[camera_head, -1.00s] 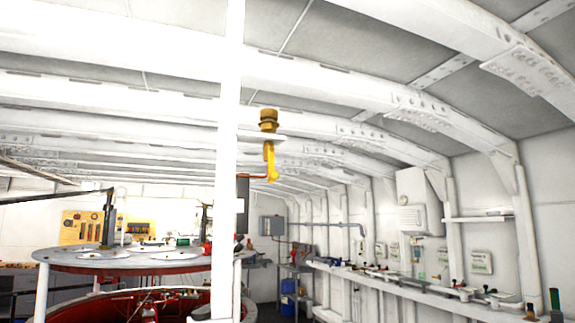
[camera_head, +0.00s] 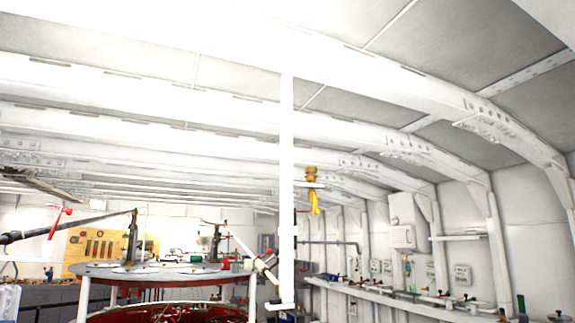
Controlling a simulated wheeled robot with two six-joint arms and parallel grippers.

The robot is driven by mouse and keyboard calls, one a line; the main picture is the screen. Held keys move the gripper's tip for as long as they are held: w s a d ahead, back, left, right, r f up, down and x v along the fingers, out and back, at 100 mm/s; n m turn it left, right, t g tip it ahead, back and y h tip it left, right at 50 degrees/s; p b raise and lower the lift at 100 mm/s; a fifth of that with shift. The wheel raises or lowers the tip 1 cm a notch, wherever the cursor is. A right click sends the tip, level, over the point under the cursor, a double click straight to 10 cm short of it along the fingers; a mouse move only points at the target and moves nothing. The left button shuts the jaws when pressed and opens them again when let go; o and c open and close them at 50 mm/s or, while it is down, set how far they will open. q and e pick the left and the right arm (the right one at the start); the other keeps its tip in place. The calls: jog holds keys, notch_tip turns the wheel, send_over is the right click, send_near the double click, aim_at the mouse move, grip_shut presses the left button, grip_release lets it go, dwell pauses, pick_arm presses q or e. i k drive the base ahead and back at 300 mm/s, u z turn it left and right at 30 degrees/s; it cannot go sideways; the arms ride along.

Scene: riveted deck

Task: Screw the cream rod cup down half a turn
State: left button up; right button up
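I cannot make out a cream rod cup for certain. A slanting cream-white rod (camera_head: 246,247) shows at the right side of the round machine (camera_head: 160,274), beside the white post. Small fittings sit along it, too small to tell apart. A brass-yellow cup (camera_head: 312,173) stands on a small bracket just right of the post, with a yellow spout below it. Neither of my grippers is in view.
The white post (camera_head: 286,190) stands in the middle and hides part of the room. A dark bar (camera_head: 70,228) reaches in from the left edge. A workbench (camera_head: 410,296) runs along the right wall. White ribs arch overhead.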

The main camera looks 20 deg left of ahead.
aim_at(309, 170)
jog(key=z, duration=0.75)
jog(key=i, duration=1.85)
jog(key=u, duration=0.7)
